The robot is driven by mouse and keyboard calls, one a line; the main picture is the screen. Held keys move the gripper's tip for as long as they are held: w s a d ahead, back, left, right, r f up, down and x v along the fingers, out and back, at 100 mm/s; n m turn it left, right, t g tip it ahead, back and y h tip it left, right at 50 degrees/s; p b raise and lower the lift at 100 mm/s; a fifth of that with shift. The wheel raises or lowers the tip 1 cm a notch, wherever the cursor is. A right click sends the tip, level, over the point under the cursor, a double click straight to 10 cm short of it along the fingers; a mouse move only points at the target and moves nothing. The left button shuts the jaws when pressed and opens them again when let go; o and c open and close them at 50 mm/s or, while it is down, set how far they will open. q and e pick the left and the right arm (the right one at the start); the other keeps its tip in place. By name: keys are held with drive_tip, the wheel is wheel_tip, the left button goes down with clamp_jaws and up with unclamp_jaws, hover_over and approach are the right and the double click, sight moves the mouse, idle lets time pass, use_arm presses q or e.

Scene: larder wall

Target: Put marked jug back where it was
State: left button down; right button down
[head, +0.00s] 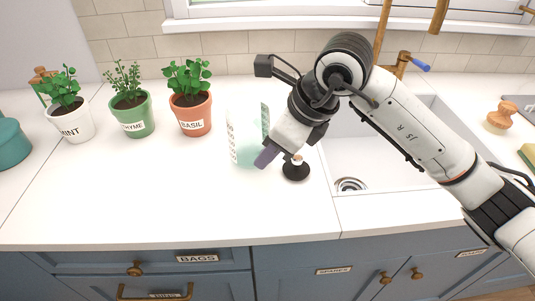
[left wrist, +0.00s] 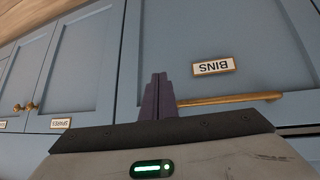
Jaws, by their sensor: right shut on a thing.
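The marked jug (head: 234,142) is a clear, pale jug with measuring marks on its side. It stands upright on the white counter, left of the sink, and is hard to make out against the white. My right gripper (head: 270,155) reaches in from the right and is shut at the jug's right side, where its handle seems to be. The wrist hides part of that side. My left gripper (left wrist: 158,97) is shut and empty in the left wrist view, in front of the blue cabinet doors. It is out of the head view.
A small black round-based thing (head: 295,172) stands just right of the gripper, near the sink (head: 375,165). Mint (head: 70,122), thyme (head: 132,115) and basil (head: 191,112) pots stand at the back left. The front-left counter (head: 120,205) is clear.

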drive_tip(key=shift+f, duration=0.45)
drive_tip(key=c, duration=2.2)
unclamp_jaws()
drive_tip(key=shift+f, duration=0.15)
drive_tip(key=o, duration=0.4)
